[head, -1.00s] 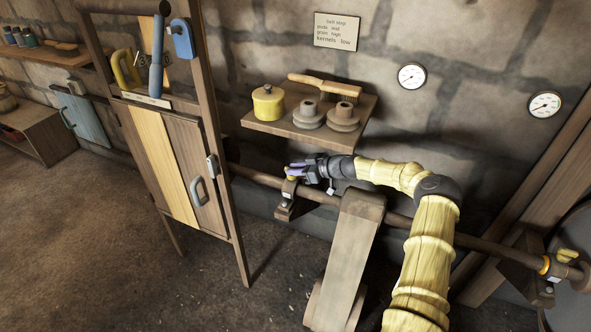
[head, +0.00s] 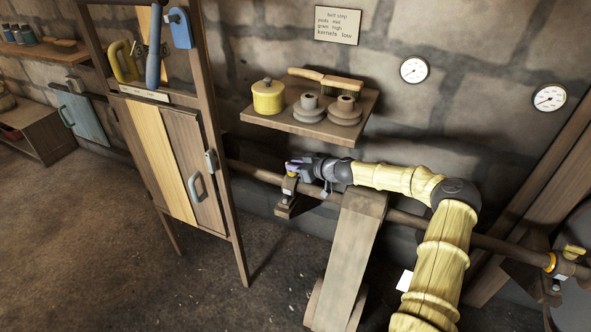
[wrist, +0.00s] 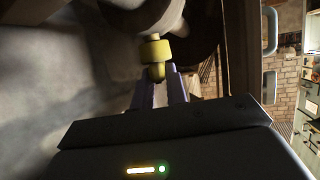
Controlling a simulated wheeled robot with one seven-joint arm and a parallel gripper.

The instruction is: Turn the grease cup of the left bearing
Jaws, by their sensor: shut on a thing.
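The left bearing (head: 289,186) carries the long brown shaft, just right of the wooden cabinet. Its yellow grease cup (wrist: 157,50) shows in the wrist view between the purple fingertips, below the round bearing body. My gripper (head: 293,168) is at the top of the left bearing, shut on the grease cup. In the head view the fingers mostly hide the cup. The right bearing (head: 556,264) with its yellow cup (head: 574,251) stands far off at the right end of the shaft.
A wall shelf (head: 300,127) with a yellow pot (head: 268,97), a brush and two stepped pulleys is above my gripper. The tall wooden cabinet (head: 165,160) stands close on the left. A wooden post (head: 350,250) stands below my forearm.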

